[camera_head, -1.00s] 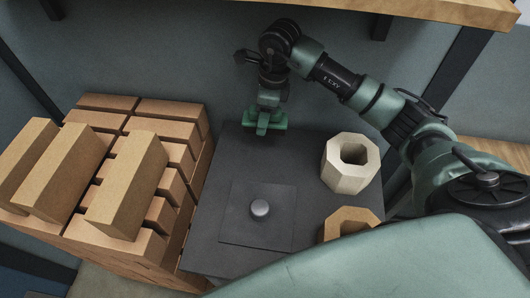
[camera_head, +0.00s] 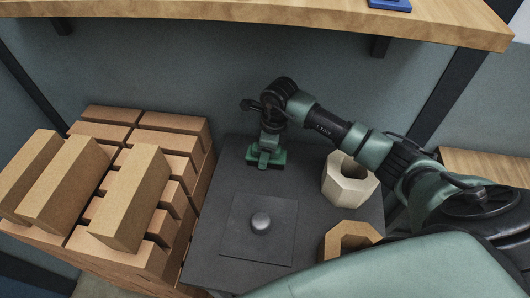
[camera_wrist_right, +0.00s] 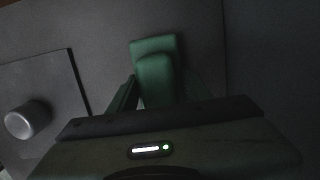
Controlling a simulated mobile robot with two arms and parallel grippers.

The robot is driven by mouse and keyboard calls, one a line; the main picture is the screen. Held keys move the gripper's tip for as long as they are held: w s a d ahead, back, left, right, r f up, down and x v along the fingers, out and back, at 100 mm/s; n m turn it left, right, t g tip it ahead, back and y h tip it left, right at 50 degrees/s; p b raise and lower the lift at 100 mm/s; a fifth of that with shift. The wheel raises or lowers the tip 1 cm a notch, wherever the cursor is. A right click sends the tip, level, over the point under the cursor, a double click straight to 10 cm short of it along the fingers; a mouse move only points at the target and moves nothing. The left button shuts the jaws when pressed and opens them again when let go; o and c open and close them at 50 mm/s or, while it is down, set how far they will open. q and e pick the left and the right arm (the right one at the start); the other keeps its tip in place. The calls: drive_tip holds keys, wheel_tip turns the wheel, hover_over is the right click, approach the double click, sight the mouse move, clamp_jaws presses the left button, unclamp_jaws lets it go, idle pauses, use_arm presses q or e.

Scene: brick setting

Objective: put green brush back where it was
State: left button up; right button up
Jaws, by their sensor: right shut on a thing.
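The green brush (camera_head: 258,162) is at the back of the dark table (camera_head: 200,250), under my right gripper (camera_head: 268,147). Its dark lower side is at or just above the table top; I cannot tell if it touches. In the right wrist view, the green brush (camera_wrist_right: 155,75) lies between the fingers of my right gripper (camera_wrist_right: 152,92), which is shut on it. My left gripper is in neither view.
A flat dark plate with a round grey knob (camera_head: 260,222) lies on the table, in front of the brush. A pale hollow octagonal block (camera_head: 345,185) and a tan one (camera_head: 348,238) stand at the right. Stacked bricks (camera_head: 130,190) stand left. A wooden shelf (camera_head: 260,12) runs above.

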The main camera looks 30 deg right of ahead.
drive_tip(key=o, duration=1.3)
drive_tip(key=shift+f, duration=0.1)
drive_tip(key=r, duration=0.4)
drive_tip(key=d+r, duration=0.1)
drive_tip(key=r, duration=0.3)
drive_tip(key=s+r+b, duration=0.1)
drive_tip(key=r, duration=0.3)
drive_tip(key=shift+d+r, duration=0.1)
drive_tip(key=shift+d, duration=0.1)
drive_tip(key=shift+s, duration=0.1)
